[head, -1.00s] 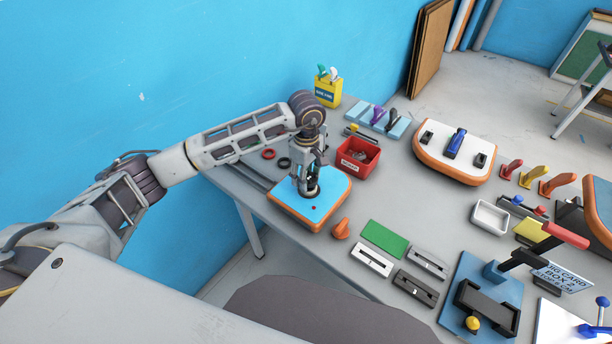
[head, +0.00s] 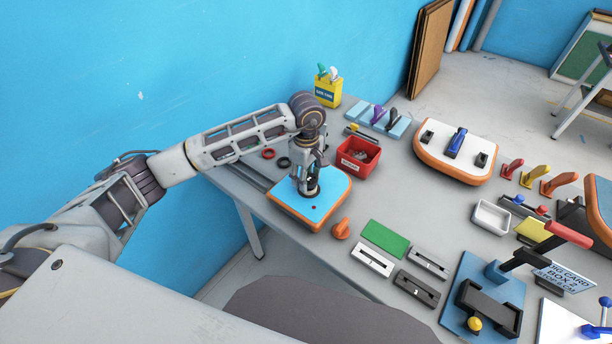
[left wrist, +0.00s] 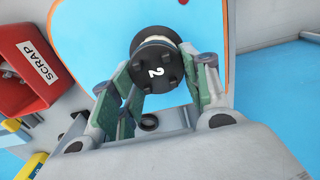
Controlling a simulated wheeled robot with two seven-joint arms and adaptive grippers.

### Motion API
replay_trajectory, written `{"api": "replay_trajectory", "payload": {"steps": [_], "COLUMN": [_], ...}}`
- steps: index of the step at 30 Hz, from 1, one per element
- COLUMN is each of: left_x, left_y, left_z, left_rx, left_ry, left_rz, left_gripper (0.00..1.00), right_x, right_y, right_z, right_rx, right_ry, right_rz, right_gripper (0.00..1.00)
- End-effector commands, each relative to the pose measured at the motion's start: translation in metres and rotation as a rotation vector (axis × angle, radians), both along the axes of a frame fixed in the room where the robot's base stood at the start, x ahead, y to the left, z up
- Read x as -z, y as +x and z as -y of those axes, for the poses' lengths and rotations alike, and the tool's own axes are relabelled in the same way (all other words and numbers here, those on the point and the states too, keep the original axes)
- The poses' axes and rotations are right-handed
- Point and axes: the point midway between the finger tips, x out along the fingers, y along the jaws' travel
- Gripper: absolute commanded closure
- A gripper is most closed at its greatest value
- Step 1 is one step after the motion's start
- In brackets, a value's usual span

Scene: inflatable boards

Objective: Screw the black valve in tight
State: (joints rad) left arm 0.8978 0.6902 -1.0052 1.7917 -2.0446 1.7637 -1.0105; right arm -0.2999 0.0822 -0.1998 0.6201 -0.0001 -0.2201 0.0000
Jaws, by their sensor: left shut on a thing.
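The black valve (left wrist: 158,66) has a round knobbed cap marked with a white 2. It shows in the left wrist view over the blue board (left wrist: 90,40), with a pale ring under the cap. My left gripper (head: 309,188) points down onto the blue board with the orange edge (head: 330,205). Its green-padded fingers are shut on the valve from both sides. In the head view the fingers hide most of the valve. How deep it sits in the board cannot be told. A small black ring (left wrist: 149,122) shows between the fingers. My right gripper is not in view.
A red scrap bin (head: 358,160) stands close to the right of the gripper. Red and dark rings (head: 268,154) lie to its left. An orange piece (head: 341,230) lies just in front of the board. A green card (head: 385,239) and slotted blocks lie nearer the front edge.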

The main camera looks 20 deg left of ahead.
Motion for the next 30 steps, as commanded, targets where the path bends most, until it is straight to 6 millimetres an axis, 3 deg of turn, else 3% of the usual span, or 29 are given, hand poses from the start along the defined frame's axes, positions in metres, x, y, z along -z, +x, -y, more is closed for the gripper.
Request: {"api": "replay_trajectory", "payload": {"steps": [28, 29, 30], "left_x": [0.015, 0.015, 0.014], "left_y": [0.000, 0.000, 0.000], "left_z": [0.000, 0.000, 0.000], "left_rx": [0.000, 0.000, 0.000], "left_ry": [0.000, 0.000, 0.000], "left_rz": [0.000, 0.000, 0.000], "left_gripper": [0.75, 0.51, 0.46], "right_x": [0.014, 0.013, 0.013], "right_y": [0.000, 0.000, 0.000], "right_z": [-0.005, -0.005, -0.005], "right_rx": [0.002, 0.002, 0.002], "right_ry": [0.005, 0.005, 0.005], "right_rz": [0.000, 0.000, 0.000], "right_gripper": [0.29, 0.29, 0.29]}}
